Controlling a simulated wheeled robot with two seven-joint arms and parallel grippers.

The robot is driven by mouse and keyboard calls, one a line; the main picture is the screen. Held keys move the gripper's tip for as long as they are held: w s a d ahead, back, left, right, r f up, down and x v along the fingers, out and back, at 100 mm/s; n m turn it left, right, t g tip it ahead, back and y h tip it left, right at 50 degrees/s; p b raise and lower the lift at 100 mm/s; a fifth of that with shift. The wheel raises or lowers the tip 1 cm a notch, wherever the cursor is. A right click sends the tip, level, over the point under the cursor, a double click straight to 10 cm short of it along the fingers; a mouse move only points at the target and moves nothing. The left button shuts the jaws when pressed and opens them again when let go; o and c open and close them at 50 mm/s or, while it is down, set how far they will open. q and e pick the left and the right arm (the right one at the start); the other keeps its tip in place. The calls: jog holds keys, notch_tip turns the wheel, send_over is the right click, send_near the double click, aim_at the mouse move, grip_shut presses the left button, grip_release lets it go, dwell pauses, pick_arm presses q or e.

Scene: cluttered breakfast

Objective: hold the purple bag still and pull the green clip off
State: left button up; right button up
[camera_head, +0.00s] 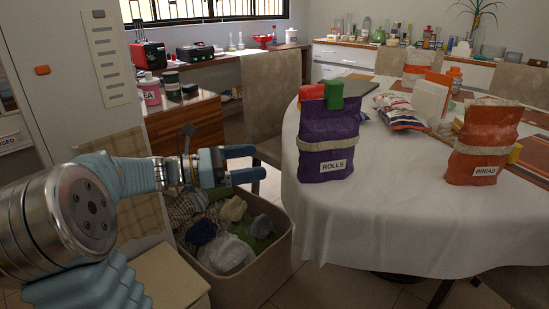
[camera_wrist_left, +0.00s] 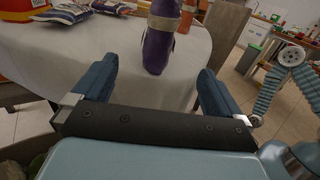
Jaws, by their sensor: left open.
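The purple bag (camera_head: 328,140) stands upright near the left edge of the white-clothed table, with a beige band and a label reading ROLLS. The green clip (camera_head: 334,94) sits on its top edge, beside an orange-red block or clip (camera_head: 311,92). My left gripper (camera_head: 258,163) is open and empty, left of the bag and apart from it, beyond the table edge. In the left wrist view the purple bag (camera_wrist_left: 158,45) stands ahead between the open fingers (camera_wrist_left: 152,85); its top is cut off there. My right gripper is not in view.
An orange bag labelled BREAD (camera_head: 484,143) stands to the right on the table (camera_head: 385,195). A bin of cloths (camera_head: 255,270) stands below my left gripper. Chairs (camera_head: 274,95) surround the table. The front tablecloth is clear.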

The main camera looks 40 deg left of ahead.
aim_at(296, 155)
pick_arm(q)
jog(key=p+x, duration=0.1)
jog(key=x, duration=1.3)
jog(key=shift+w+d, duration=0.1)
jog(key=shift+c, duration=0.3)
